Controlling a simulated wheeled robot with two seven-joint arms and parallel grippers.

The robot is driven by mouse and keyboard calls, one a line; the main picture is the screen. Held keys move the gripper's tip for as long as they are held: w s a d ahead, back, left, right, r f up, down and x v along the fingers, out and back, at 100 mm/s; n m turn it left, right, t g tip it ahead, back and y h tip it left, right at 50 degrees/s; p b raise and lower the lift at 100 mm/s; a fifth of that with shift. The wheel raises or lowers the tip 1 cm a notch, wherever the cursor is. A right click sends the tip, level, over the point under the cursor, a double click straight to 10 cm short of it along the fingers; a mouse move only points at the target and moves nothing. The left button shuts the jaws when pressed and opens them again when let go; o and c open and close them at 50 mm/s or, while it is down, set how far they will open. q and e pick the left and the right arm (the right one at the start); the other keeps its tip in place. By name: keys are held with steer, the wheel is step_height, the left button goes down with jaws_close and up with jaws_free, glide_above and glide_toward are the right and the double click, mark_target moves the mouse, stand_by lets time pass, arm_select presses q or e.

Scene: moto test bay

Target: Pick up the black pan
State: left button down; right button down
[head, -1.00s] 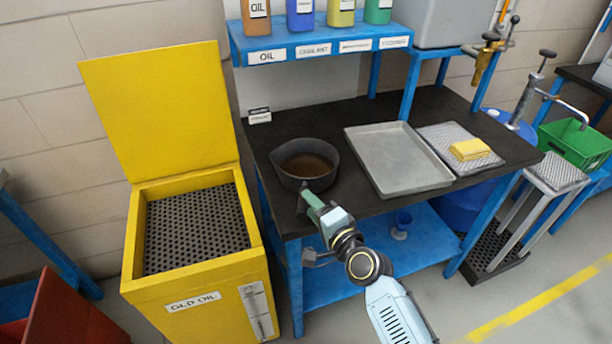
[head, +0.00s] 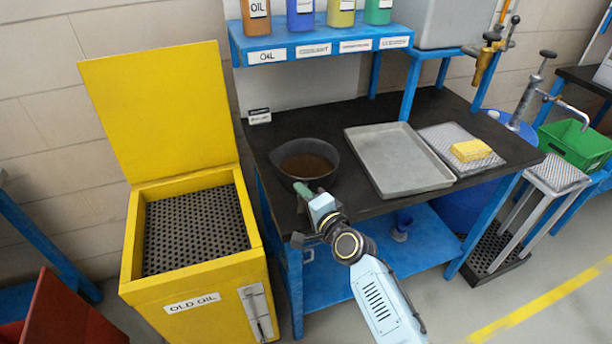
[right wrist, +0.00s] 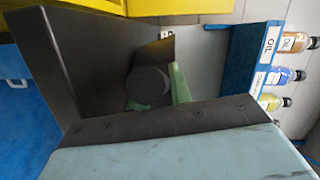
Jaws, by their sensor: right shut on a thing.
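The black pan (head: 331,169) is round and deep and holds brown liquid. In the head view it is at the near left of the dark bench top, upright. My right gripper (head: 304,188) is at its near side, shut on the pan. In the right wrist view a dark rounded part of the pan (right wrist: 148,88) lies by the green fingers; much of the pan is hidden there. I cannot tell whether the pan's base is touching the bench. My left gripper is not in view.
The open yellow old-oil bin (head: 128,245), with a perforated grid, stands left of the bench. A blue shelf (head: 330,46) with bottles is above the back.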

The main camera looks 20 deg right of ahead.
steer(key=shift+r, duration=0.3)
